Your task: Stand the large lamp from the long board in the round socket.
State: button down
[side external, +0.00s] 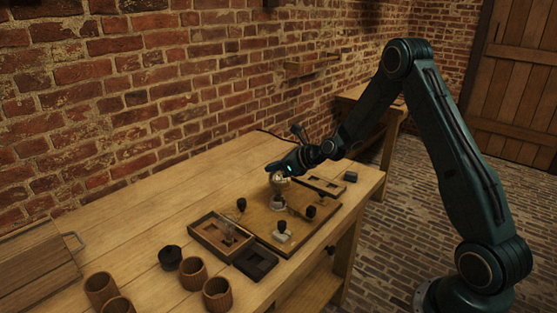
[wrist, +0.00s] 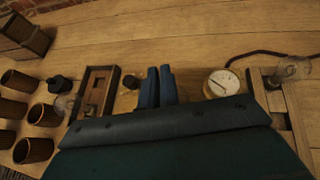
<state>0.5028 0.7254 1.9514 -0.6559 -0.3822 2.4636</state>
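In the wrist view the lamp (wrist: 290,68) is at the far end of the long board (wrist: 294,125), right of my gripper (wrist: 160,72). The long board (side external: 325,187) also shows in the side view. My gripper's blue fingers are together with nothing visible between them. They are above the table, apart from the lamp in the wrist view. A black round piece (side external: 170,258), perhaps the round socket, stands near the cups; it also shows in the wrist view (wrist: 60,85).
A white dial gauge (wrist: 221,83) sits between my gripper and the long board. Several wooden cups (side external: 193,273) and a black block (side external: 255,262) are nearby.

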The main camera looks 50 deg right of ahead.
jog(key=shift+f, duration=0.3)
jog(key=c, duration=1.9)
grip_release()
jog(key=shift+s, duration=0.15)
jog(key=shift+v, duration=5.4)
jog(key=shift+r, duration=0.1)
